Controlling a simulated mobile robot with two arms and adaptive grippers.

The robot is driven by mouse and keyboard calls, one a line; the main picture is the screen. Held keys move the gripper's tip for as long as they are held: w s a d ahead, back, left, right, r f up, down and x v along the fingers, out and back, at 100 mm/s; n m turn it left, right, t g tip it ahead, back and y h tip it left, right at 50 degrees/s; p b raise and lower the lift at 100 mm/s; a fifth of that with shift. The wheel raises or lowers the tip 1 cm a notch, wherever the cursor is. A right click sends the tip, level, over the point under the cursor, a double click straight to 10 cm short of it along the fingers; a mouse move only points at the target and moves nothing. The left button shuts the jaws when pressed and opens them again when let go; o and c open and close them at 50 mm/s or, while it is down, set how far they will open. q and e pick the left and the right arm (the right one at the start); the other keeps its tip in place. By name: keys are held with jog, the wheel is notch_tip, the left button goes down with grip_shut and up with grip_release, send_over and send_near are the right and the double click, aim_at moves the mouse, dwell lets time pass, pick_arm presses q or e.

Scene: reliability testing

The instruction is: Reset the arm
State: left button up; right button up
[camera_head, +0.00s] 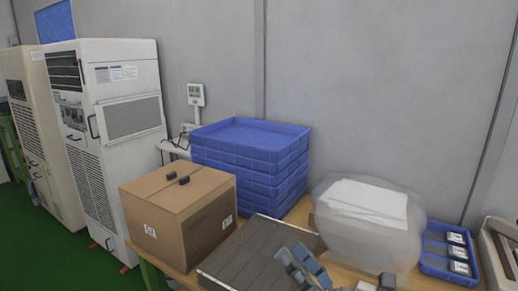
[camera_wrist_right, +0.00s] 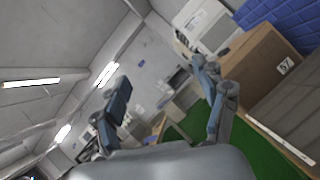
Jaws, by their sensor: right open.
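My right gripper (camera_head: 300,262) shows at the bottom edge of the head view, low over the front of the table beside a dark grey slatted panel. In the right wrist view its two blue-grey fingers (camera_wrist_right: 160,76) stand wide apart with nothing between them. The gripper is open and empty. The rest of the right arm is mostly cut off by the lower edge of the head view. My left gripper is in neither view.
A cardboard box (camera_head: 160,222) with two small dark pieces on top stands left of the grey panel (camera_head: 240,255). Stacked blue crates (camera_head: 245,172), a translucent bin (camera_head: 365,240) and a blue tray (camera_head: 433,262) with several devices fill the table. White cabinets (camera_head: 120,130) stand at left.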

jog(key=w+d+f+m+t+h, duration=0.1)
jog(key=d+f+m+h, duration=0.5)
jog(key=m, duration=0.4)
jog(key=w+d+f+m+t+h, duration=0.1)
jog(key=d+f+m+h, duration=0.2)
jog(key=d+m+h, duration=0.45)
jog(key=s+d+f+m+g+h, duration=0.2)
jog(key=s+f+m+g+h, duration=0.25)
jog(key=f+m, duration=0.6)
jog(key=s+a+f+m+g+y, duration=0.1)
jog(key=s+f+m+g, duration=0.35)
jog(key=s+f, duration=0.35)
jog(key=s+a+f+m+g+y, duration=0.1)
jog(key=s+f+m+g, duration=0.2)
jog(key=s+f+g, duration=0.55)
jog(key=s+f, duration=0.3)
jog(key=f, duration=2)
jog(key=s+d+f, duration=0.1)
jog(key=s+f, duration=0.7)
jog(key=s+d+f, duration=0.2)
jog(key=s+f, duration=0.7)
jog(key=shift+s+d, duration=0.15)
jog(key=shift+d, duration=0.1)
jog(key=shift+n+g, duration=0.25)
jog(key=shift+c, duration=0.2)
